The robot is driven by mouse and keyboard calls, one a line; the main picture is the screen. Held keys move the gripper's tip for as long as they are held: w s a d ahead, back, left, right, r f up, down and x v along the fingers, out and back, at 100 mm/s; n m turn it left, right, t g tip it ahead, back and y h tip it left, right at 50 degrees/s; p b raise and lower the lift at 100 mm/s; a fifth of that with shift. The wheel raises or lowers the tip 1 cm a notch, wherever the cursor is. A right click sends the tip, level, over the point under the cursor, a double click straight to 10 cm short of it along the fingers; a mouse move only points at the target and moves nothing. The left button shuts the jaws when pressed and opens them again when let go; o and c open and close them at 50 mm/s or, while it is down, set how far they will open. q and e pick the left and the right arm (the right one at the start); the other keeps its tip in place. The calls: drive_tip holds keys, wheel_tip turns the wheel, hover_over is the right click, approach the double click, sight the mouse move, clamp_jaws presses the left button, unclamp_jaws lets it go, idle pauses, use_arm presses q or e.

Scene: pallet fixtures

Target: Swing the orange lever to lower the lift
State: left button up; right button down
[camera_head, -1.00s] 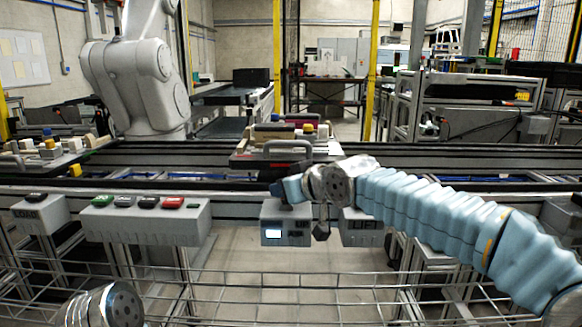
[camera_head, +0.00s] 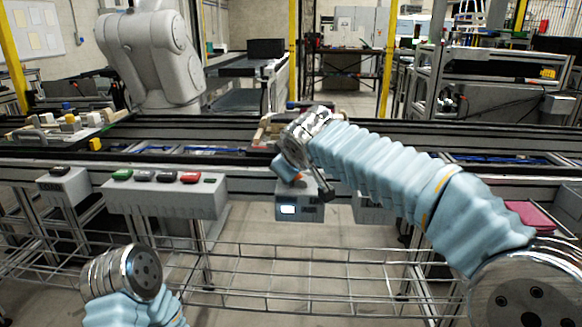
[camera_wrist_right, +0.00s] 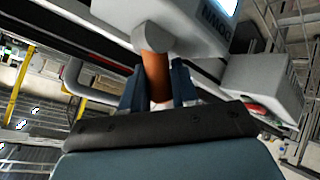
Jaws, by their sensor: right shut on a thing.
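The orange lever (camera_wrist_right: 155,78) stands out from a grey control box (camera_wrist_right: 170,25) in the right wrist view, with lettering that reads DOWN upside down. My right gripper (camera_wrist_right: 156,90) has its two dark fingers closed on the lever, one on each side. In the head view the right gripper (camera_head: 287,168) is at the top of the grey box with a lit display (camera_head: 299,207); my arm hides most of the lever there. My left arm's rounded wrist part shows at the bottom left of the head view, but its gripper does not show.
A grey button box (camera_head: 165,196) with green, dark and red buttons is left of the lever's box. Another small button box (camera_head: 62,186) is further left. A wire mesh guard (camera_head: 255,275) runs below. The conveyor (camera_head: 200,158) crosses behind, with a pallet mostly hidden.

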idle(0.3)
drive_tip(key=c, duration=0.9)
unclamp_jaws()
drive_tip(key=shift+f, duration=0.1)
drive_tip(key=shift+c, duration=0.2)
drive_tip(key=shift+a+f, duration=0.1)
